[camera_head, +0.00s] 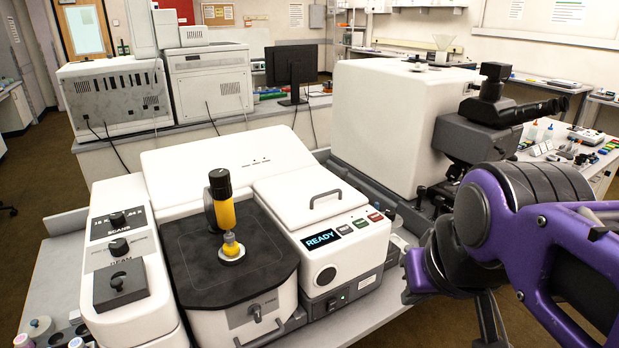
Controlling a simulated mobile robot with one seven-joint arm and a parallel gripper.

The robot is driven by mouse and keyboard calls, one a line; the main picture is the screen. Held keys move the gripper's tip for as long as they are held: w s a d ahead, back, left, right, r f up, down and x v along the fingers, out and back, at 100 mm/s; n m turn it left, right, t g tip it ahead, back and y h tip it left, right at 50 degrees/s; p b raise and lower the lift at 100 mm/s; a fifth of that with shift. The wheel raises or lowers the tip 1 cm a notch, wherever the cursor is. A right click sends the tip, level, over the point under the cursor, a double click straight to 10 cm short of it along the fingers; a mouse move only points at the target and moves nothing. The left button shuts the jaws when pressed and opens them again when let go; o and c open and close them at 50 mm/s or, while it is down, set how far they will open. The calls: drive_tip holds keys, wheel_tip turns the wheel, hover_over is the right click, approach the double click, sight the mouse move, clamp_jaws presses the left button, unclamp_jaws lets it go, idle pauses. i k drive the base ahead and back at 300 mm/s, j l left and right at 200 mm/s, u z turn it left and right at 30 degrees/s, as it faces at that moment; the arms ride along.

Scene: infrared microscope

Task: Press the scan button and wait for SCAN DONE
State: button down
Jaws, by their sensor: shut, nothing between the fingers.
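The scanner's control unit is a white box (310,205) with a dark handle on its lid. Its small dark display (321,239) reads READY in blue letters. My purple and black arm fills the lower right, apart from the buttons in the picture. I cannot make out my gripper's fingers.
Left of the control unit is a black stage (185,262) with a yellow and black upright part (222,200). A panel with knobs (119,220) stands further left. A microscope with black eyepieces (535,110) stands behind my arm. Open space shows in front of the button row.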

sight(360, 223)
drive_tip(key=i+l+u, duration=0.25)
drive_tip(key=l, duration=0.25)
drive_tip(key=i+l+u, duration=0.1)
drive_tip(key=l+u, duration=0.2)
drive_tip(key=l, duration=0.25)
drive_tip(key=i+l+u, duration=0.1)
drive_tip(key=l+u, duration=0.15)
drive_tip(key=l, duration=0.3)
drive_tip(key=l+u, duration=0.25)
drive_tip(key=l, duration=0.35)
drive_tip(key=i+l+u, duration=0.1)
drive_tip(key=i+u, duration=0.2)
drive_tip(key=k+j, duration=0.1)
drive_tip(key=k+z, duration=0.3)
drive_tip(key=i+j, duration=0.05)
drive_tip(key=i, duration=0.05)
